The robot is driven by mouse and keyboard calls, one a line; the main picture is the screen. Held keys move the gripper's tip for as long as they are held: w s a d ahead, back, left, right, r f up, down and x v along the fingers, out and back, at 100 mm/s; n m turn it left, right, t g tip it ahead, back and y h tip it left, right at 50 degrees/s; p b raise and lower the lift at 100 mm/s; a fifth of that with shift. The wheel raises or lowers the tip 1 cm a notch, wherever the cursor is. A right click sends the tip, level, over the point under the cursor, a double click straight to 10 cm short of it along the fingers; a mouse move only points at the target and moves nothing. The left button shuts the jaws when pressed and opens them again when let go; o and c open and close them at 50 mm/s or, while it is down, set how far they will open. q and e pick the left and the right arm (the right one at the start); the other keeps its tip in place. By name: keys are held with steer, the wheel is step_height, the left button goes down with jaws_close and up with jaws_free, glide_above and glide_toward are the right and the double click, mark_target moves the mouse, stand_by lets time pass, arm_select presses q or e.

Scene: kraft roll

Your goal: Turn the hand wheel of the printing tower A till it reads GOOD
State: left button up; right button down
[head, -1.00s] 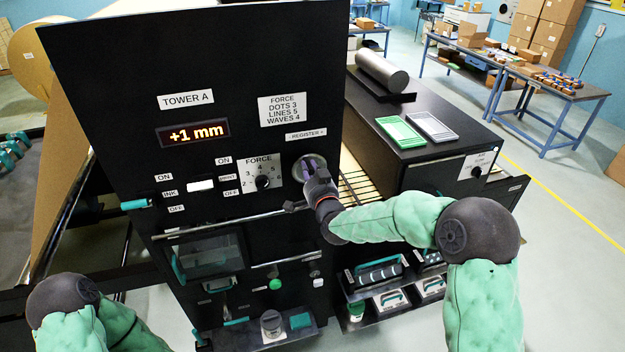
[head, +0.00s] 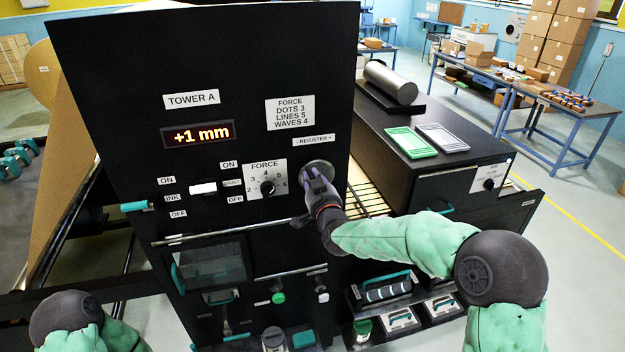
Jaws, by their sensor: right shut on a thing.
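The black panel of printing tower A (head: 110,130) stands in front of me, with the label "TOWER A" (head: 192,99). Its display (head: 198,134) reads "+1 mm" in orange. The hand wheel (head: 319,167) is a grey disc under the "- REGISTER +" label (head: 313,141). My right gripper (head: 311,174) is at the wheel, shut on it, and covers its lower part. My left arm shows only at the bottom left, and its gripper is out of the picture.
A force dial (head: 267,187) sits left of the wheel. A black cabinet to the right carries a grey roller (head: 391,82), a green plate (head: 410,142) and a grey plate (head: 443,138). A tray of tools (head: 387,291) lies below my right forearm.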

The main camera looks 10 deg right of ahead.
steer(key=shift+f, duration=0.2)
steer(key=c, duration=1.2)
jaws_free()
steer(key=shift+r, duration=0.1)
steer(key=s, duration=1.2)
steer(key=shift+d, duration=0.2)
